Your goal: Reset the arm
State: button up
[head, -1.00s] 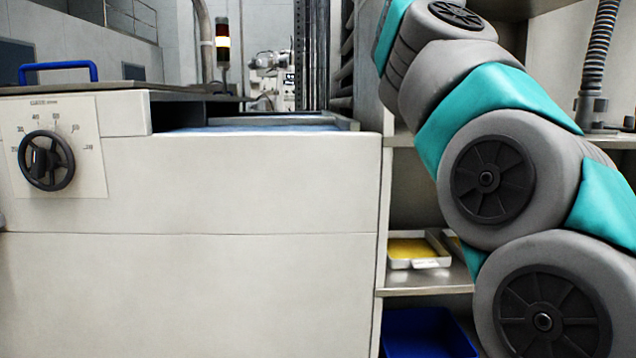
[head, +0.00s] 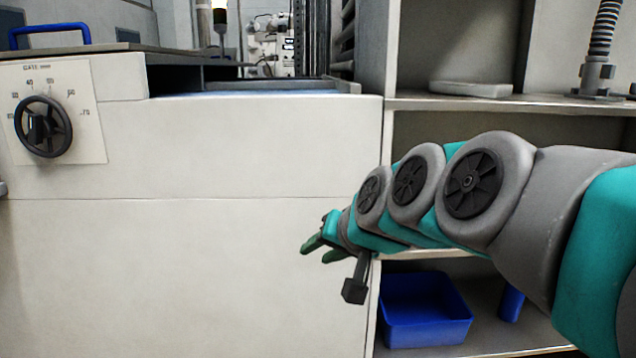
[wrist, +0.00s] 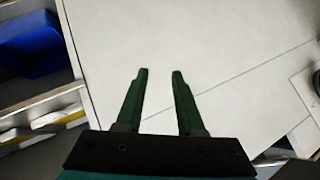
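My gripper (head: 313,247) shows in the head view at the end of my teal and grey arm, in front of the white machine cabinet (head: 200,270). In the wrist view my gripper (wrist: 159,75) has its two green fingers apart, with nothing between them but the cabinet's pale panel behind. It is open and empty. My arm reaches in from the right and covers part of the shelf unit.
A dial with a black handwheel (head: 43,127) is on the cabinet's upper left. A blue handle (head: 48,33) stands on top. At right are open shelves (head: 480,103) with a blue bin (head: 425,308) low down and a pale flat block (head: 470,89) above.

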jog(key=s+d+f+g+h, duration=0.1)
jog(key=s+d+f+g, duration=0.2)
jog(key=s+f, duration=0.4)
jog(key=s+d+f+n+g+h, duration=0.1)
jog(key=s+d+f+g+h, duration=0.1)
jog(key=s+d+f, duration=0.4)
jog(key=s+d+f+g+h, duration=0.2)
jog(key=s+d+f+g, duration=0.2)
jog(key=s+f, duration=0.4)
jog(key=s+d, duration=0.1)
jog(key=s, duration=0.6)
jog(key=shift+g, duration=0.4)
jog(key=shift+f, duration=0.1)
